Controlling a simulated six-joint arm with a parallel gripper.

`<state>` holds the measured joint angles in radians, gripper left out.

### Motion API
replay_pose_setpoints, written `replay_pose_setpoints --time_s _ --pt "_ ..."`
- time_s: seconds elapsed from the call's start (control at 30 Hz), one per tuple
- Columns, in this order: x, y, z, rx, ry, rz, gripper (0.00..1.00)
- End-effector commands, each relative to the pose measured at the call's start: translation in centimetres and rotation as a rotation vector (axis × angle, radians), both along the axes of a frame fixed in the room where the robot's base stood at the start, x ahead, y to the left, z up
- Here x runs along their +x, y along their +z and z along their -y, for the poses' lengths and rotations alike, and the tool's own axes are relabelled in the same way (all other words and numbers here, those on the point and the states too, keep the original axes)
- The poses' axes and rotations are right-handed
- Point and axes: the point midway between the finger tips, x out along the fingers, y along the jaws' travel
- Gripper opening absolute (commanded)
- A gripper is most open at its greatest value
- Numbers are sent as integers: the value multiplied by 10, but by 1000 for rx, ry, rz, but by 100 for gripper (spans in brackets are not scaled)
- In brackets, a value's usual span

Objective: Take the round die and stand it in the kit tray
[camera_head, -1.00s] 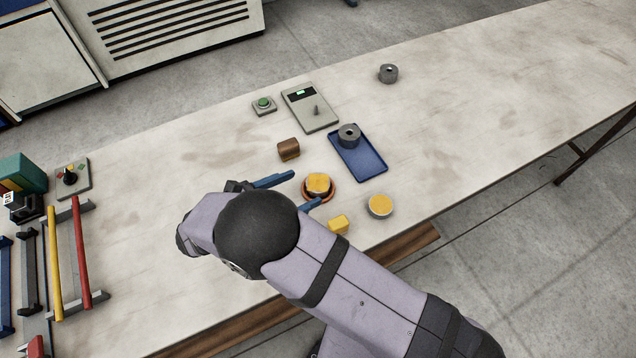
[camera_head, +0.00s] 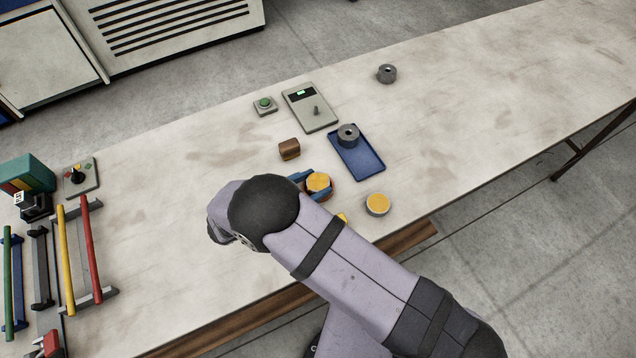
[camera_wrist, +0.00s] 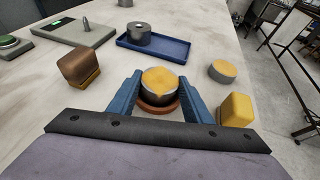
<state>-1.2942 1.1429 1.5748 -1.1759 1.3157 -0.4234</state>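A round metal piece with a yellow top (camera_head: 318,181) sits on a reddish-brown round base. It also shows in the wrist view (camera_wrist: 161,80). My gripper (camera_head: 320,183) has its two blue fingers at either side of this piece, close to its sides. In the wrist view, my gripper (camera_wrist: 160,85) has the piece between its fingertips; I cannot tell whether they press on it. A similar yellow-topped round piece (camera_head: 377,204) stands to the right. The blue tray (camera_head: 366,163) lies behind, with a grey holed cylinder (camera_head: 348,134) standing at its far end; its near end is bare.
A brown block (camera_head: 289,149) stands behind my gripper. A yellow block (camera_wrist: 236,110) stands right of my fingers. A grey instrument plate (camera_head: 312,110) and a green button box (camera_head: 265,106) lie farther back. Another holed cylinder (camera_head: 387,73) stands far off. Rod racks (camera_head: 75,250) are at left.

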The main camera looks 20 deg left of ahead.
Motion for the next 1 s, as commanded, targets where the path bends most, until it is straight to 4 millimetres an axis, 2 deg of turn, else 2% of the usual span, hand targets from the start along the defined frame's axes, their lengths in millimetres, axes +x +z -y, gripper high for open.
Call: replay_pose_setpoints --time_s 0.03,0.07,0.1,0.57,0.77,1.0 --pt "0 0 0 0 0 0 17" --pt "0 0 0 0 0 0 10" --pt "0 1 0 0 1 2 9" --pt "0 8 -1 0 0 4 9" --pt "0 23 -1 1 0 4 9" --pt "0 53 -1 4 0 4 9"
